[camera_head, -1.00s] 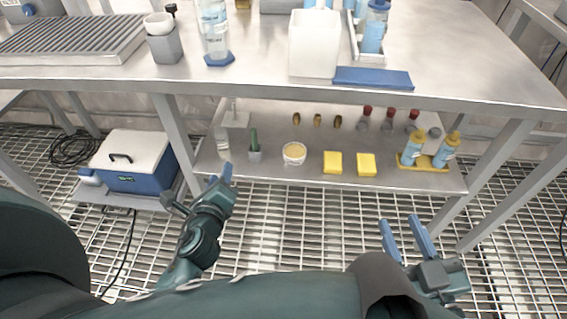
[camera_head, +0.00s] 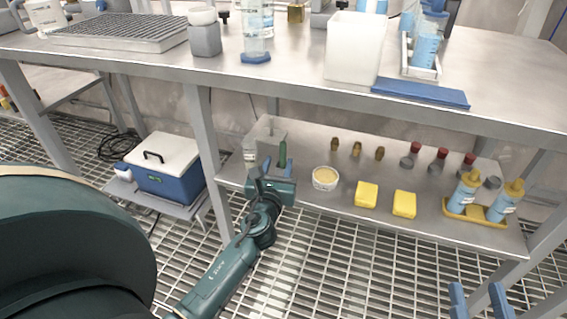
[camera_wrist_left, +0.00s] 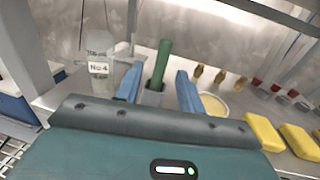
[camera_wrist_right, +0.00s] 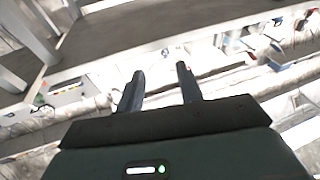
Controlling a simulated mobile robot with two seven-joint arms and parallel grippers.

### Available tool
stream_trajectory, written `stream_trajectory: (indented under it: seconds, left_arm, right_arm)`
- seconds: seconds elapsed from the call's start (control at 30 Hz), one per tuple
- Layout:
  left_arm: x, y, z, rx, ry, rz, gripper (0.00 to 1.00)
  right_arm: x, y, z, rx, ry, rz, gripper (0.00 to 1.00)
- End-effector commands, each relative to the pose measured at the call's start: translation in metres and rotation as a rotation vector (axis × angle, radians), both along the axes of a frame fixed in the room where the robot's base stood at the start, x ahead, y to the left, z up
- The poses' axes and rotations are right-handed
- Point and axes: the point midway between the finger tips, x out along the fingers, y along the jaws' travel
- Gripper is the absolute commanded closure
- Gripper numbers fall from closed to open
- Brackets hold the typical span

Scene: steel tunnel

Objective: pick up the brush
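The brush shows as an upright green handle (camera_head: 283,154) on the lower shelf, at its left part; my left gripper hides its lower end. In the left wrist view the green handle (camera_wrist_left: 162,62) rises from a small grey holder (camera_wrist_left: 154,98). My left gripper (camera_head: 277,167) is open at the shelf's front, and its blue fingers (camera_wrist_left: 158,84) appear on either side of the handle. I cannot tell whether the handle is fully between them; neither finger visibly touches it. My right gripper (camera_head: 479,300) is open and empty at the lower right, away from the shelf.
A clear container labelled No 4 (camera_wrist_left: 100,68) stands left of the brush. A tub (camera_head: 325,178), yellow sponges (camera_head: 367,194) and blue bottles in a yellow tray (camera_head: 470,211) stand to the right. The upper table (camera_head: 300,88) overhangs; its leg (camera_head: 205,150) is left. A cooler (camera_head: 165,178) sits beyond.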

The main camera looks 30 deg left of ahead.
Motion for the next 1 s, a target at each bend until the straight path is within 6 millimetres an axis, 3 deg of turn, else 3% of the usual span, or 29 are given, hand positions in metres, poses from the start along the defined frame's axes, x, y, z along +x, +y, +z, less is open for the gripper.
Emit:
stream_trajectory:
  seconds: [0.17, 0.43, 0.73, 1.0]
  left_arm:
    - [0.012, 0.005, -0.001, -0.001, -0.001, 0.000, 0.62]
    - [0.048, 0.018, -0.002, -0.001, -0.001, 0.000, 0.62]
    - [0.054, 0.020, -0.001, -0.002, -0.001, -0.001, 0.62]
    - [0.054, 0.020, -0.001, -0.001, 0.001, 0.000, 0.82]
  right_arm:
    - [0.000, 0.000, -0.002, 0.004, 0.000, 0.002, 0.64]
    - [0.002, 0.000, 0.000, 0.017, -0.029, 0.008, 0.64]
    - [0.004, 0.000, 0.012, 0.009, -0.080, 0.014, 0.64]
    - [0.003, 0.000, 0.010, 0.008, -0.073, 0.014, 0.64]
